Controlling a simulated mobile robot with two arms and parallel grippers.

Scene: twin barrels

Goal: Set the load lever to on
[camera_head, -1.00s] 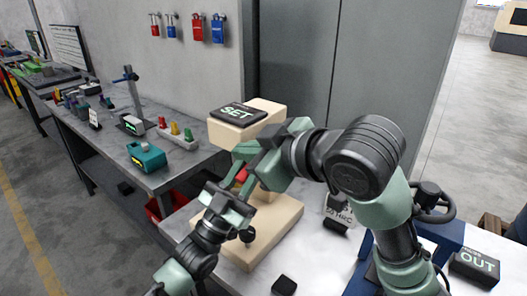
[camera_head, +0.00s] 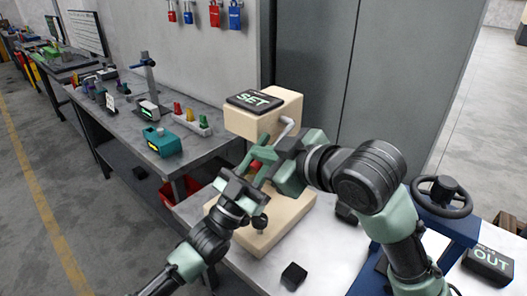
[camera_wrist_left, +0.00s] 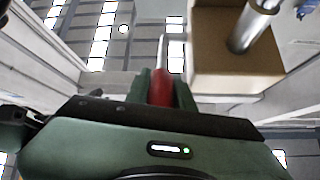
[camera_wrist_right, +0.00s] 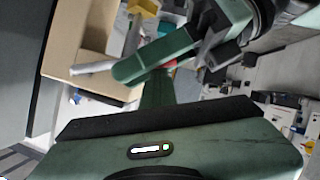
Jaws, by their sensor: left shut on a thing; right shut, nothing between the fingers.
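The beige tester (camera_head: 258,118) stands on the white bench with a black SET sign (camera_head: 255,99) on top. A grey metal lever (camera_head: 287,127) sticks out of the side of its head; it also shows in the right wrist view (camera_wrist_right: 92,68). My left gripper (camera_head: 252,166) is at the front of the tester, below the head. It is shut on a red grip (camera_wrist_left: 161,88) on a thin pale rod. My right gripper (camera_head: 264,158) is shut and empty, close beside the left fingers and below the grey lever. The crossing fingers hide part of the tester.
A black handwheel (camera_head: 442,196) on a blue stand and an OUT tray (camera_head: 489,264) are at the right. A small black block (camera_head: 293,276) lies on the bench in front. A teal device (camera_head: 155,142) is on the left table. A grey cabinet stands behind.

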